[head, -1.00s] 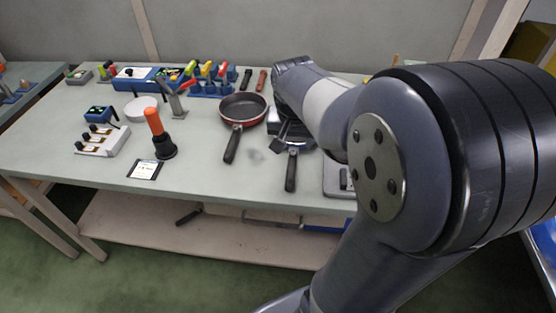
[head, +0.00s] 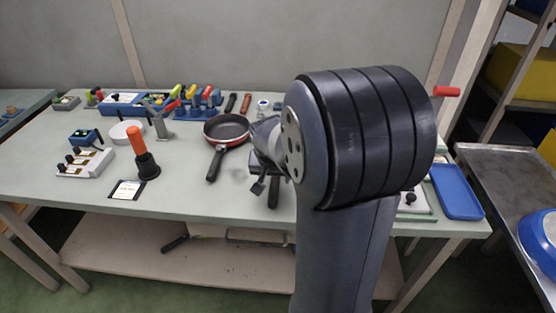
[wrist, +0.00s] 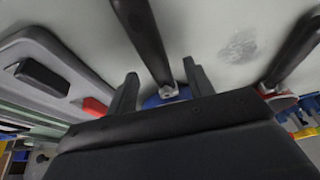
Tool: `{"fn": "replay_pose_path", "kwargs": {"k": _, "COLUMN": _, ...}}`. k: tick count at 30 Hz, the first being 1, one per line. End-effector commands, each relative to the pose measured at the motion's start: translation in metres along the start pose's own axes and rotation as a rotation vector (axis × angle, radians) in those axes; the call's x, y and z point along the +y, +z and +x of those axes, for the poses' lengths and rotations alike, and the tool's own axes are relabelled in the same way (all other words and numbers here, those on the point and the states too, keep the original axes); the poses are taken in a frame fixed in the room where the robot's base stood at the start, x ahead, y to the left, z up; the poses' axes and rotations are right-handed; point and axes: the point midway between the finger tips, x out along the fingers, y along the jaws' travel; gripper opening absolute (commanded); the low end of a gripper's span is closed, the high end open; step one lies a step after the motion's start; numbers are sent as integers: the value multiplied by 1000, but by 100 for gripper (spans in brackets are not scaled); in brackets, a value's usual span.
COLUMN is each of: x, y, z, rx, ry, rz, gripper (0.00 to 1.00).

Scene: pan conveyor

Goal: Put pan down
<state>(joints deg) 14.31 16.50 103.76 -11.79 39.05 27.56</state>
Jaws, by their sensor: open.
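My gripper (wrist: 160,76) is open, with its two dark fingers apart in the wrist view. A black pan handle (wrist: 141,30) runs between the fingers, with gaps on both sides. It joins a pan with a blue outside (wrist: 160,100), mostly hidden behind the gripper body. In the head view this handle (head: 273,192) lies at the bench's front part, and my arm covers most of its pan. A red pan with a dark inside (head: 227,126) sits on the bench just left of it, and its handle also shows in the wrist view (wrist: 295,48).
The grey-green bench (head: 210,200) holds a black stand with an orange handle (head: 137,145), a white switch box (head: 86,163) and several coloured tools behind. A blue tray (head: 457,192) lies at the right end. A metal table (head: 505,180) with a blue pan (head: 542,235) stands further right.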

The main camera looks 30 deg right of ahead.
Motion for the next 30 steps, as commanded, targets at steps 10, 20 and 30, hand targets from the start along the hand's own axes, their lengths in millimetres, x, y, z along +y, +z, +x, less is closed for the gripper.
{"fn": "replay_pose_path", "kwargs": {"k": 10, "x": 0, "y": 0, "z": 14, "rx": 0, "ry": 0, "rz": -1, "gripper": 50}}
{"fn": "replay_pose_path", "kwargs": {"k": 20, "x": 0, "y": 0, "z": 14, "rx": 0, "ry": 0, "rz": -1, "gripper": 26}}
{"fn": "replay_pose_path", "kwargs": {"k": 30, "x": 0, "y": 0, "z": 14, "rx": 0, "ry": 0, "rz": -1, "gripper": 0}}
